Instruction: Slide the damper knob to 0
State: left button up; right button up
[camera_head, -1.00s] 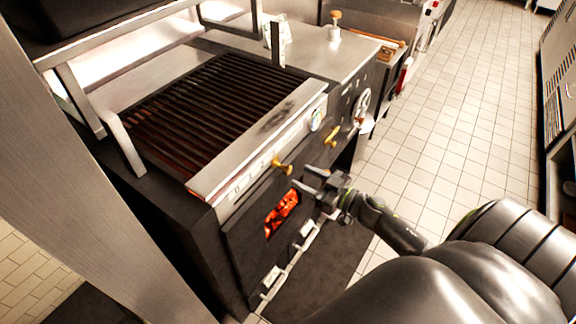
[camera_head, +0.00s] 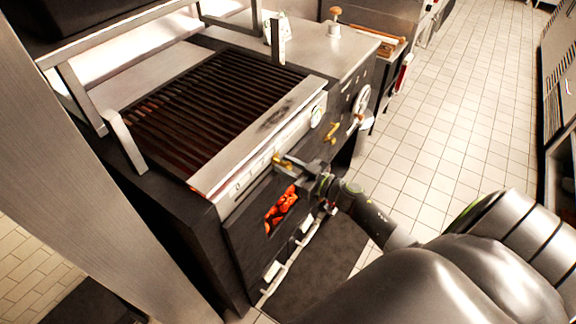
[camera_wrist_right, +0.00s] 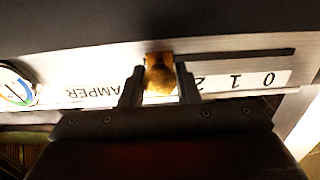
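The damper knob is a small brass knob (camera_wrist_right: 160,76) on the steel front strip of the charcoal grill (camera_head: 232,184). In the right wrist view the printed scale (camera_wrist_right: 240,82) reads upside down, with 0 at the far right, then 1, then a partly covered 2. The knob stands left of the 2, away from the 0. My right gripper (camera_wrist_right: 160,84) has one finger on each side of the knob, closed in against it. In the head view this gripper (camera_head: 284,164) is at the strip above the fire opening. My left gripper is not in view.
A second brass handle (camera_head: 331,132) and a handwheel (camera_head: 361,99) are farther right on the front. A round dial (camera_wrist_right: 16,84) sits left of the DAMPER label. Glowing coals (camera_head: 281,208) show in the opening below. The tiled floor (camera_head: 445,130) at right is clear.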

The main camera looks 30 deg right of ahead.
aim_at(239, 197)
grip_shut()
jog(key=shift+a, duration=0.1)
jog(key=shift+s+a+r+p, duration=0.1)
jog(key=shift+a+p, duration=0.1)
jog(key=shift+p, duration=0.1)
jog(key=a+p, duration=0.1)
jog(key=s+a+p, duration=0.1)
jog(key=a+p, duration=0.1)
jog(key=s+a+p, duration=0.1)
jog(key=a, duration=0.1)
jog(key=shift+s+a+r, duration=0.15)
jog(key=shift+a+r, duration=0.05)
jog(key=s+a+p, duration=0.1)
jog(key=a, duration=0.1)
jog(key=s+a+p, duration=0.1)
jog(key=a, duration=0.2)
jog(key=s+a+p, duration=0.1)
jog(key=a+p, duration=0.1)
jog(key=shift+s+a+f, duration=0.1)
jog(key=shift+a+f, duration=0.1)
jog(key=shift+a, duration=0.35)
jog(key=shift+s+f, duration=0.1)
jog(key=shift+f, duration=0.05)
